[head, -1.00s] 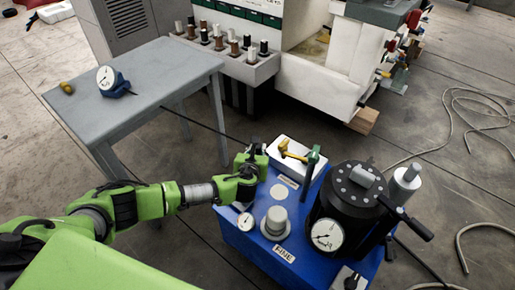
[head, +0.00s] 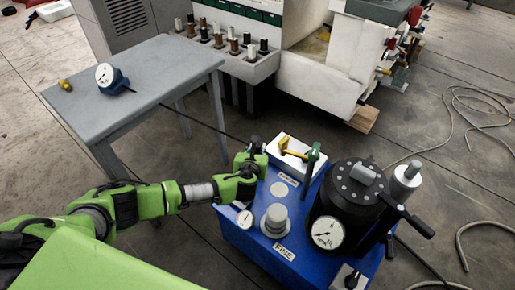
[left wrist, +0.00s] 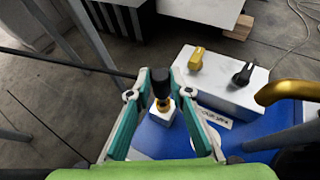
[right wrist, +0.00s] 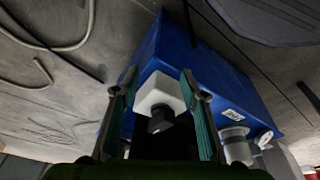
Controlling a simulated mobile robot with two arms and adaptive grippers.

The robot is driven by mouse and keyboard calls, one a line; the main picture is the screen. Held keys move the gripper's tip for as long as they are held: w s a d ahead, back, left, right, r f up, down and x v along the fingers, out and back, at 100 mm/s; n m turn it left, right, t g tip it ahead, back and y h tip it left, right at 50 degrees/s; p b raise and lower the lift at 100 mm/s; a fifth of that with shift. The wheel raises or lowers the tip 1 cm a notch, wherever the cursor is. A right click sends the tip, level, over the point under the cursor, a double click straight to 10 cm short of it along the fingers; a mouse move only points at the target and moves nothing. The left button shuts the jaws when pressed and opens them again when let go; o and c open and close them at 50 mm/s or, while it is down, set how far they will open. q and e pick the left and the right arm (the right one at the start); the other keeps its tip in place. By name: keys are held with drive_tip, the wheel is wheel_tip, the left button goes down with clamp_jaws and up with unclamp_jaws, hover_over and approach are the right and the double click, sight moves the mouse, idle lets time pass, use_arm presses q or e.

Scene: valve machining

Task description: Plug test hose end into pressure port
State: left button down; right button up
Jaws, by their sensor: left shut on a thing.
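My left gripper (head: 254,158) is at the far left corner of the blue test unit (head: 240,240). In the left wrist view its fingers (left wrist: 160,76) are closed on the black hose end (left wrist: 161,84). A brass part (left wrist: 163,105) shows just below the black hose end, above a small white block (left wrist: 160,116) on the blue top. I cannot tell whether the hose end is seated in the port or only touching it. My right gripper (right wrist: 157,90) is open in the right wrist view, its fingers on either side of a white box with a black knob (right wrist: 160,118).
A black cylinder with a gauge (head: 327,233) and a lever (head: 420,228) fills the right side. A grey table (head: 150,75) holds another gauge (head: 108,76). Hoses lie on the floor at right.

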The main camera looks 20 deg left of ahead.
drive_tip(key=shift+f, duration=0.15)
use_arm(q)
drive_tip(key=shift+p, duration=0.3)
use_arm(e)
drive_tip(key=shift+x, duration=0.75)
drive_tip(key=shift+s+f, duration=0.1)
drive_tip(key=shift+f, duration=0.05)
drive_tip(key=shift+s, duration=0.2)
drive_tip(key=shift+s+f, duration=0.25)
drive_tip(key=shift+f, duration=0.6)
drive_tip(key=shift+f, duration=0.1)
